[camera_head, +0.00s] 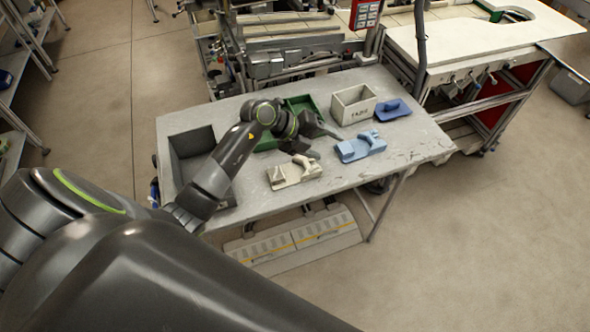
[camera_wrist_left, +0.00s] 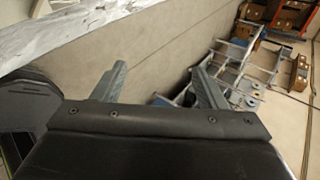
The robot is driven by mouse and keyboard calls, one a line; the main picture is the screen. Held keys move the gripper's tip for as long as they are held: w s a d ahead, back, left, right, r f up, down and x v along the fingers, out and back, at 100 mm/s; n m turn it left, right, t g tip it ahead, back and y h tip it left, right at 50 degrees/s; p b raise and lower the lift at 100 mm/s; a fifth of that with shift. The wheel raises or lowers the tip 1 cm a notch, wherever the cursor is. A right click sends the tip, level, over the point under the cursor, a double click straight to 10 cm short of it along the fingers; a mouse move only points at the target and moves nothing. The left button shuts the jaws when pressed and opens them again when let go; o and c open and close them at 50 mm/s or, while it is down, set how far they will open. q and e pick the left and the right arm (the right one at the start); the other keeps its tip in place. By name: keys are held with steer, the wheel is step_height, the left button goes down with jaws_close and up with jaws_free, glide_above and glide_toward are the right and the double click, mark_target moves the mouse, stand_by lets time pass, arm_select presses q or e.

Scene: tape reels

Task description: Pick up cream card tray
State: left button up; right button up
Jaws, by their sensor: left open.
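The cream card tray (camera_head: 283,180) lies on the grey table in the head view, near its front edge, with a raised part at its right end. My left gripper (camera_head: 318,143) is above the table, just behind and a little right of the cream tray, and apart from it as far as I can tell. In the left wrist view the jaws (camera_wrist_left: 157,85) are spread with nothing between them. The cream tray cannot be made out in that view. My right gripper is not in view.
A light blue tray (camera_head: 349,151) lies right of the cream one. Behind are a cream box (camera_head: 353,113) with lettering, a dark blue tray (camera_head: 393,110) and a green tray (camera_head: 301,103). A dark grey bin (camera_head: 193,142) stands left. The table's (camera_head: 420,142) right end is clear.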

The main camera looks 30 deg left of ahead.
arm_select(q)
steer(key=a+f+g+y, duration=0.2)
steer(key=a+g+y, duration=0.1)
steer(key=a+y, duration=0.15)
steer(key=r+n+g+y, duration=0.2)
steer(key=g+y, duration=0.1)
steer(key=y, duration=0.1)
glide_above(276, 173)
step_height(276, 173, down, 14)
steer(key=b, duration=1.3)
steer(key=shift+r, duration=0.1)
steer(key=shift+f, duration=0.25)
steer(key=shift+f+p, duration=0.45)
steer(key=shift+f, duration=1.15)
steer(key=c, duration=1.2)
